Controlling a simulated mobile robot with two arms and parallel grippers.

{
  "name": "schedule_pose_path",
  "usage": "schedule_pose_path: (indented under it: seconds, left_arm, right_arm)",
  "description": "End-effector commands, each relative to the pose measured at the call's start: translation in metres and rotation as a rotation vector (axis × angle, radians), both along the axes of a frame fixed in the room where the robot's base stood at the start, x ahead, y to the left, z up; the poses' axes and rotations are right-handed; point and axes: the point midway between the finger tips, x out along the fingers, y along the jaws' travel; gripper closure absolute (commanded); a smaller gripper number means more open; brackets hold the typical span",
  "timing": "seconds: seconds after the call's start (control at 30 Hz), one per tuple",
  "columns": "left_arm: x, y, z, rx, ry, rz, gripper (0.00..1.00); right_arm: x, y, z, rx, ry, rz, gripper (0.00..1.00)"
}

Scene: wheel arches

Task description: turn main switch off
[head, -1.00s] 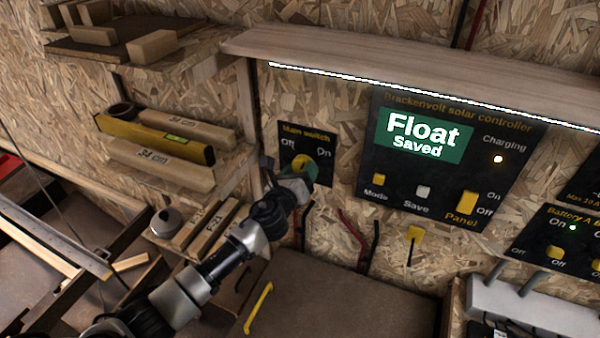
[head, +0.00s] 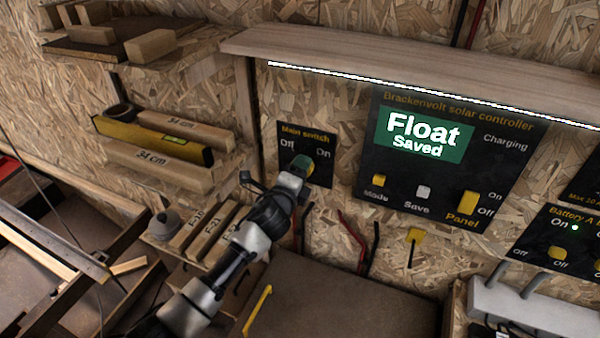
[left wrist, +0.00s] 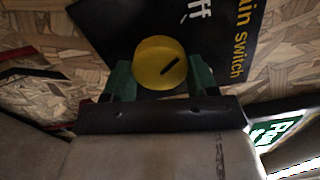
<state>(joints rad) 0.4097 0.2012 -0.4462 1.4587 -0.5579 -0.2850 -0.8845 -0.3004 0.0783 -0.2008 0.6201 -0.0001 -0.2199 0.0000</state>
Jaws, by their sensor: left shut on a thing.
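The main switch is a round yellow knob (left wrist: 160,62) with a dark slanted mark, on a black "Main switch" plate (head: 291,141) lettered Off at left and On at right. In the left wrist view the mark slants toward the upper right, and the plate's lettering (left wrist: 241,45) runs down the right. My left gripper (head: 302,168) is at the knob in the head view and covers most of it. In the left wrist view its green fingers (left wrist: 160,80) are on both sides of the knob, shut on it. My right gripper is out of view.
The solar controller (head: 450,155), reading "Float Saved", is right of the switch. A wooden shelf (head: 400,65) with a light strip runs above. Small shelves with wood blocks and a yellow level (head: 150,137) are at left. Cables (head: 362,245) hang below.

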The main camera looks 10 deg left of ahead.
Motion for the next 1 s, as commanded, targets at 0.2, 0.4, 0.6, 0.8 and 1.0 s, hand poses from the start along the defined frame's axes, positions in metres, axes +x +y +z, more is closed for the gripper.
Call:
schedule_pose_path:
  seconds: [0.2,0.4,0.6,0.8,1.0]
  left_arm:
    - [-0.0004,0.0002,-0.0011,-0.123,0.026,0.000,0.66]
    - [-0.0004,0.0002,-0.0008,-0.187,0.039,0.000,0.66]
    - [-0.0004,0.0002,-0.0008,-0.213,0.043,0.000,0.66]
    - [-0.0003,0.0002,-0.0008,-0.215,0.045,0.001,0.66]
    - [-0.0003,0.0002,-0.0009,-0.215,0.045,0.001,0.37]
  right_arm:
    - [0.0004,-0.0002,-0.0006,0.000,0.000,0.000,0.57]
    - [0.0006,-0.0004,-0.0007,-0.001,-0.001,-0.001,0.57]
    - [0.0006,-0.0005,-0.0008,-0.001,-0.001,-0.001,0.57]
    - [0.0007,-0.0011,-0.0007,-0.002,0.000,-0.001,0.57]
    - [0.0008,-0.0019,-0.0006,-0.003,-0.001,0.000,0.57]
